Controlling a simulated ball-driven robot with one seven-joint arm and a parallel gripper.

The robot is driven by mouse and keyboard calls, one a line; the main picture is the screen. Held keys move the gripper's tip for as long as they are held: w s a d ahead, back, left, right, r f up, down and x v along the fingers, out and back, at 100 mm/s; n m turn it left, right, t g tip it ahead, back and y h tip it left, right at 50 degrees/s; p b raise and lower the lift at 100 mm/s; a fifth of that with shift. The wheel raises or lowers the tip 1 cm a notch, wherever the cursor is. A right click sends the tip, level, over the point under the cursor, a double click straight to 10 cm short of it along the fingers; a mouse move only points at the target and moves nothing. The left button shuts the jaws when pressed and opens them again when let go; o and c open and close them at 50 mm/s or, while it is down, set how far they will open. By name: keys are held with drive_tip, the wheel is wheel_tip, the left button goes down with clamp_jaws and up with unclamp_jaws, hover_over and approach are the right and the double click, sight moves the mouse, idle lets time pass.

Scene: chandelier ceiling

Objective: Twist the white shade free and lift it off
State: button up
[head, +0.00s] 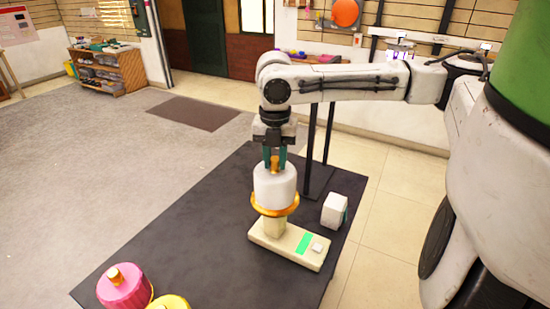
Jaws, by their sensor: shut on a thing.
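The white shade (274,190) is a rounded white cylinder with an orange knob (274,164) on top. It sits upright over an orange ring (275,207) on a cream stem and flat base (290,245), which has a green patch and a small white button. My gripper (275,163) points straight down from above, its teal fingers closed around the knob. The shade's lower edge appears to rest at the ring; whether it is seated or loose cannot be told.
All stand on a dark table (200,240). A white block (335,211) with a green side is right of the base. A pink shade (125,287) and a yellow one (168,302) are at the front left. A black stand (318,160) rises behind. The table's left middle is clear.

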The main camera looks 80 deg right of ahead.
clamp_jaws()
drive_tip(key=shift+r+n+p, duration=0.1)
drive_tip(key=shift+n+p, duration=0.55)
drive_tip(key=shift+n, duration=1.25)
drive_tip(key=n+p, duration=0.1)
drive_tip(key=n, duration=0.1)
drive_tip(key=shift+n, duration=0.9)
